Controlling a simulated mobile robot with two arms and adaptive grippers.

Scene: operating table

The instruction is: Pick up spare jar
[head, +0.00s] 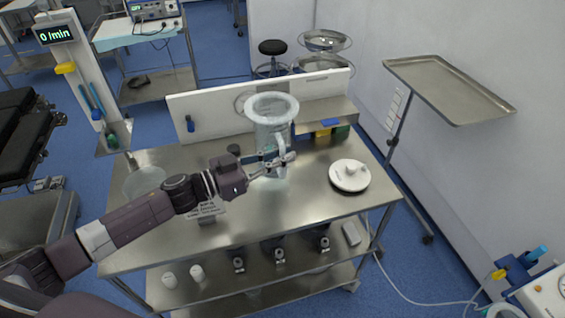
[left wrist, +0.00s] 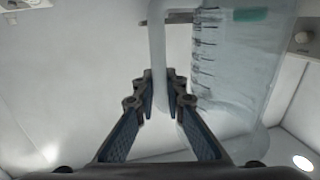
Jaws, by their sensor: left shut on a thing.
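The spare jar (head: 272,112) is a tall clear jar with a wide pale rim, upright over the steel table. In the left wrist view its graduated wall (left wrist: 235,75) fills the upper right, with its handle (left wrist: 158,50) to the left. My left gripper (head: 286,160) reaches in from the left and is shut on the jar's handle. Its fingertips also show in the left wrist view (left wrist: 166,88), on either side of the handle. I cannot tell whether the jar's base touches the table. My right gripper is not in view.
A white round lid with a knob (head: 350,175) lies on the table (head: 310,205) to the right. A clear round dish (head: 144,181) is at the left. A white back panel (head: 215,102) stands behind. A tray on a stand (head: 450,90) is at the right.

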